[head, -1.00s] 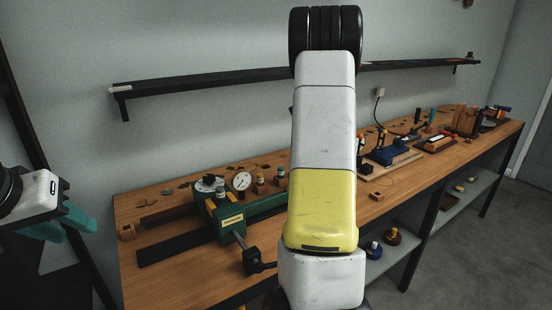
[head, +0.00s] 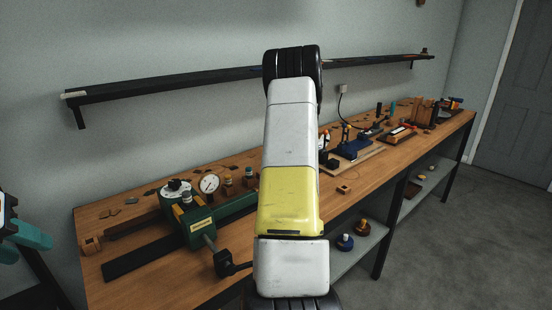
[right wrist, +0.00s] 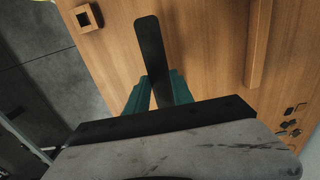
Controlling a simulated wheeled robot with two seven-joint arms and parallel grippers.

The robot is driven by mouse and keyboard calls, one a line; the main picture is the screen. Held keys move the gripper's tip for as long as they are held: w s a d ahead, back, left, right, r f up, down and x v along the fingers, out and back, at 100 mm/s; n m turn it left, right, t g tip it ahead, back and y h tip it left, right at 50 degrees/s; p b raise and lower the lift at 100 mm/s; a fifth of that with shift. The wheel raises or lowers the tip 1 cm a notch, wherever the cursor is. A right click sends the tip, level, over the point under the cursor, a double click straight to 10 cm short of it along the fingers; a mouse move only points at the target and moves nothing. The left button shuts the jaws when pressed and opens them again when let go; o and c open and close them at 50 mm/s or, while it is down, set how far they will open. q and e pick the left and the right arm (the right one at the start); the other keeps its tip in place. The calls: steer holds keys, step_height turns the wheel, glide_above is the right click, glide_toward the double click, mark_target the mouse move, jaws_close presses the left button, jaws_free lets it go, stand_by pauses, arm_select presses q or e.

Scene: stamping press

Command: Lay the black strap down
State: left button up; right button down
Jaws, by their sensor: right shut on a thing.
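The black strap (right wrist: 150,50), flat with a rounded end, is between the teal fingers of my right gripper (right wrist: 158,90) in the right wrist view. The gripper is shut on it, and the free end points up the picture over the wooden bench top (right wrist: 205,45). I cannot tell whether the strap touches the wood. In the head view my right arm hides this gripper and the strap. My left gripper (head: 22,240) is at the left edge of the head view, partly cut off, away from the bench; its opening is unclear.
A wooden block with a square hole (right wrist: 85,17) lies near the bench edge, and a long wooden edge (right wrist: 258,40) is on the right.

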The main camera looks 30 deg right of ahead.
steer(key=shift+f, duration=0.85)
steer(key=shift+f, duration=0.25)
steer(key=shift+f, duration=1.75)
steer(key=c, duration=1)
jaws_free()
steer(key=shift+r, duration=3.95)
